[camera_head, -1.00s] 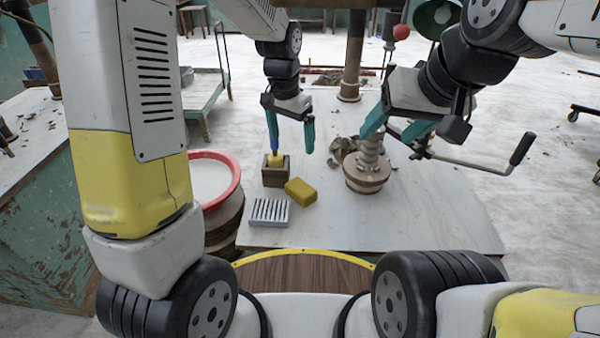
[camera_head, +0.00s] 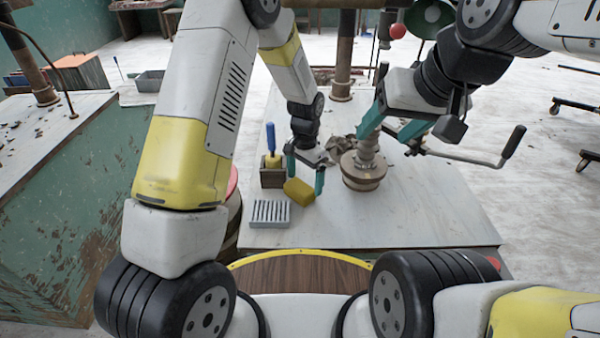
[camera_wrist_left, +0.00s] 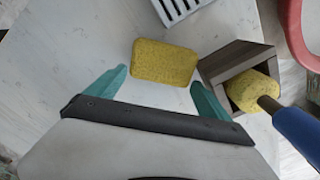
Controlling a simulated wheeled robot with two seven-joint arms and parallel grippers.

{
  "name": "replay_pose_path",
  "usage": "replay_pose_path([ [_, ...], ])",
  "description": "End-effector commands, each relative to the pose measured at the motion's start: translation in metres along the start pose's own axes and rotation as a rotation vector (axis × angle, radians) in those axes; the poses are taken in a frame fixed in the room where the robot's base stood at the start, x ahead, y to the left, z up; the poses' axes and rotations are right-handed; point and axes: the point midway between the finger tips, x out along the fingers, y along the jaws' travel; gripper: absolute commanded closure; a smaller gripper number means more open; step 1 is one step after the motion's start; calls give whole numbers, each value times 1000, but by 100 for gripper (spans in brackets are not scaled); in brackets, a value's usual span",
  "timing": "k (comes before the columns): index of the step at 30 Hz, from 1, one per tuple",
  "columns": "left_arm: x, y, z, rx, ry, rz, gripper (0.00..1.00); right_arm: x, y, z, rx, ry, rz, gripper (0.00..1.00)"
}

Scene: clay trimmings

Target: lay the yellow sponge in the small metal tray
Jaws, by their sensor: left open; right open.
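The yellow sponge (camera_head: 299,191) lies on the white table, right of the small metal tray (camera_head: 270,213), which has dark slots. It also shows in the left wrist view (camera_wrist_left: 164,61), just beyond and between the fingertips. The tray's corner (camera_wrist_left: 177,8) shows at that view's top edge. My left gripper (camera_head: 305,182) is open with its fingers pointing down, one on each side of the sponge in the head view; no contact is visible. My right gripper (camera_head: 388,140) is open and empty beside the metal screw on the round wooden block.
A wooden box (camera_head: 272,178) holding a blue-handled tool (camera_head: 270,137) with a yellow head stands close left of the sponge. The round wooden block (camera_head: 363,175) with a screw and crank stands to the right. A red-rimmed barrel (camera_head: 232,183) is at the table's left. The front right table is clear.

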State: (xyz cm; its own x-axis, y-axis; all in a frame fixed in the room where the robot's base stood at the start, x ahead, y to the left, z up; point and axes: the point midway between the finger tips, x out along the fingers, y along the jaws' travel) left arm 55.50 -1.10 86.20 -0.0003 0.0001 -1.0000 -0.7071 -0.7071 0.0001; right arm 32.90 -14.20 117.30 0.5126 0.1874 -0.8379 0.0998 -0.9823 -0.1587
Motion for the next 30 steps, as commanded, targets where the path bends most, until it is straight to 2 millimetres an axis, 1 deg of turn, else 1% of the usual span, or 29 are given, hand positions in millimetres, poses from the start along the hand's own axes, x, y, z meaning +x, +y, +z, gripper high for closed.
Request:
replay_pose_path([
  [3,5,0,0,0,-1,0,8,0,0,0,0,0,0,39],
  [8,5,0,0,0,0,0,8,0,0,0,0,0,0,39],
  [9,5,0,0,0,0,0,12,0,0,0,0,0,0,39],
  [11,5,0,0,0,0,0,24,0,0,0,0,0,0,39],
  [15,4,0,0,0,0,0,51,0,0,0,0,0,0,39],
  [16,4,0,0,0,0,0,53,0,0,0,0,0,0,39],
  [23,2,0,0,0,1,0,53,0,0,0,0,0,0,39],
  [26,-9,0,-1,0,4,-1,53,0,0,0,0,0,0,39],
  [30,-36,-1,-1,0,6,-2,53,0,0,0,0,0,0,39],
])
